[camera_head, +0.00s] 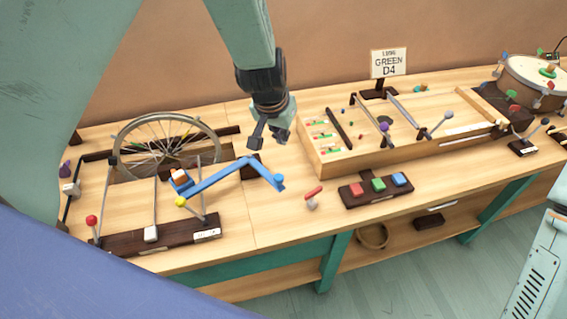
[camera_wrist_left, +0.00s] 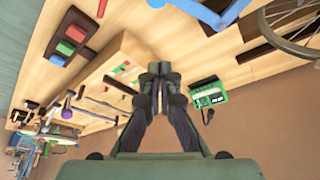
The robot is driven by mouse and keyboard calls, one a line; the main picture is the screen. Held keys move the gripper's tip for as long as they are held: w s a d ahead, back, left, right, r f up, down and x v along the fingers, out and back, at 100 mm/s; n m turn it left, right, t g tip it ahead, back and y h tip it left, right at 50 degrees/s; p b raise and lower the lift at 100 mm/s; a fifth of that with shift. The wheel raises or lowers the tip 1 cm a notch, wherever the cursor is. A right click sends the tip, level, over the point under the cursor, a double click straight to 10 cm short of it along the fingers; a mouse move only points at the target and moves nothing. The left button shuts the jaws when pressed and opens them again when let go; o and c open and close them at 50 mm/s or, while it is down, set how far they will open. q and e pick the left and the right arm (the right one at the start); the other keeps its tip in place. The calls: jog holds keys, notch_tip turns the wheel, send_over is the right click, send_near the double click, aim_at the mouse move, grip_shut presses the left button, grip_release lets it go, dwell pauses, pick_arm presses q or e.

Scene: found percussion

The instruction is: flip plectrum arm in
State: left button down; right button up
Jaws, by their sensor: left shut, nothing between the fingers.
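A blue jointed arm (camera_head: 222,176), which looks like the plectrum arm, stands beside a spoked bicycle wheel (camera_head: 167,146) on the left part of the bench. Its free end points right, away from the wheel. An orange and white block sits near its inner end. It also shows at the top of the left wrist view (camera_wrist_left: 205,12). My left gripper (camera_head: 268,138) is shut and empty, above the bench behind and right of the blue arm's end, apart from it. Its closed fingertips (camera_wrist_left: 158,72) show in the left wrist view. My right gripper is not in view.
A wooden stringed box (camera_head: 408,158) stands to the right, with a red, green and blue button block (camera_head: 376,191) before it. A yellow-knobbed rod (camera_head: 192,208) rises near the blue arm. A green box (camera_wrist_left: 208,98) lies near the wall.

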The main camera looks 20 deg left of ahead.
pick_arm(q)
notch_tip(320, 180, down, 10)
jog(key=b, duration=0.5)
jog(key=shift+s+d+r, duration=0.15)
jog(key=shift+s+r, duration=0.05)
jog(key=shift+s, duration=0.25)
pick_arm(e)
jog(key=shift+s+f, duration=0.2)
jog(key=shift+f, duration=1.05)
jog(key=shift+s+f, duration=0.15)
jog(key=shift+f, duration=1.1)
